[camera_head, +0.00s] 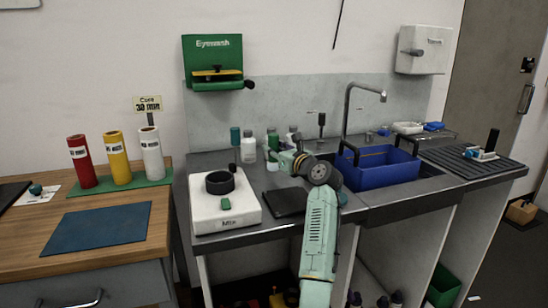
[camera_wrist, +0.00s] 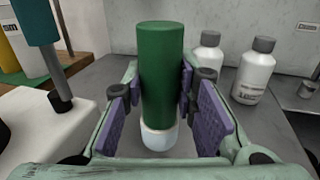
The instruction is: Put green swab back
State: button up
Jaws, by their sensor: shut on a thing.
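The green swab (camera_wrist: 162,70) is a thick green cylinder with a rounded white tip at its lower end. It stands nearly upright in the wrist view. My gripper (camera_wrist: 165,100) is shut on it, with a purple pad on each side. In the head view the green swab (camera_head: 272,138) shows above my gripper (camera_head: 272,155) at the back of the grey counter. Its white tip shows just below the fingers. I cannot tell whether the tip touches the counter.
White bottles with grey caps (camera_wrist: 255,70) stand close on the right. A white mixer (camera_head: 215,212), a black pad (camera_head: 284,203) and a blue basin (camera_head: 385,167) are nearby. Coloured cylinders stand on a green base (camera_head: 135,186).

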aim_at(274, 159)
jog(key=shift+w, duration=0.3)
jog(key=shift+f+p, duration=0.55)
jog(key=shift+f, duration=1.25)
jog(key=shift+f, duration=0.1)
jog(key=o, duration=1.1)
jog(key=shift+c, duration=0.2)
